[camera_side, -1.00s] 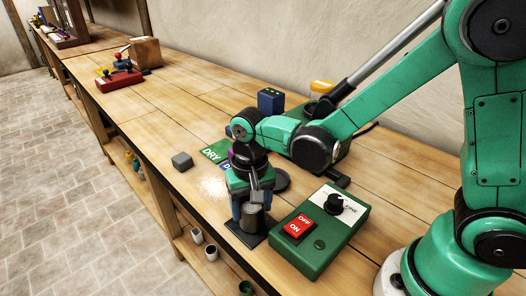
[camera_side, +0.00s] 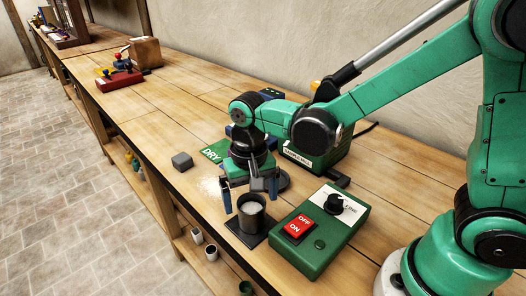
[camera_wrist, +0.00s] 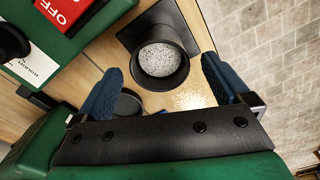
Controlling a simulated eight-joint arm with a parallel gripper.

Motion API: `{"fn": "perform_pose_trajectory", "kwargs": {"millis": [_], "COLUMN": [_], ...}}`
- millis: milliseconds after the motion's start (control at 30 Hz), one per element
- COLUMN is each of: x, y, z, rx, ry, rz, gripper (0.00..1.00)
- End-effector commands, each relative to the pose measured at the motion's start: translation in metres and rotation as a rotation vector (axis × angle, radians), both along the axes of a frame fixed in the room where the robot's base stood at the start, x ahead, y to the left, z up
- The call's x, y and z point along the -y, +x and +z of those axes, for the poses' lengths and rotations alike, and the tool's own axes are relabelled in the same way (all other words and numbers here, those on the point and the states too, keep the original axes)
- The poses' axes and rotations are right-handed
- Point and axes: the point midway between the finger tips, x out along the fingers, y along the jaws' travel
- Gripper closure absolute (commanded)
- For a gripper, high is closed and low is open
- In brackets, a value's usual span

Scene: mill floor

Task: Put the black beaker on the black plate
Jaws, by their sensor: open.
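The black beaker (camera_side: 251,221) stands upright on a flat black square plate (camera_side: 250,240) beside the green control box. In the wrist view the beaker (camera_wrist: 187,72) holds grey speckled grains, and the square plate (camera_wrist: 128,36) shows under it. My gripper (camera_side: 250,196) is open, with its blue fingers spread, just behind and above the beaker. In the wrist view the open fingers (camera_wrist: 162,72) lie on either side of the near part of the beaker, with nothing gripped. Whether a finger touches the beaker I cannot tell.
The green box (camera_side: 319,243) with a red switch and black knob stands close right. A dark round disc (camera_side: 284,182) lies behind my gripper. Pale powder (camera_side: 208,186), a grey block (camera_side: 182,161) and a green DRY card (camera_side: 211,151) lie left. The table's front edge is near the plate.

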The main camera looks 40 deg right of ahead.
Motion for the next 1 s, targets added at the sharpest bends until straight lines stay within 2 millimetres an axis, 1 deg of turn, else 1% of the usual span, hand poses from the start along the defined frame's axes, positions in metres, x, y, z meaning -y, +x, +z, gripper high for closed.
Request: {"fn": "perform_pose_trajectory", "kwargs": {"millis": [100,300,500,667,767,867,1000], "x": [0.000,0.000,0.000,0.001,0.009,0.025,0.050], "y": [0.000,0.000,0.000,-0.001,-0.004,-0.012,-0.024], "z": [0.023,0.060,0.086,0.096,0.098,0.098,0.094], "rx": [0.000,0.000,0.000,0.005,0.050,0.154,0.346], "ry": [0.000,0.000,-0.001,0.001,0.012,0.023,0.002], "rz": [0.000,0.000,0.000,0.003,0.029,0.091,0.207], "gripper": [0.04,0.04,0.04,0.04,0.04,0.04,0.04]}}
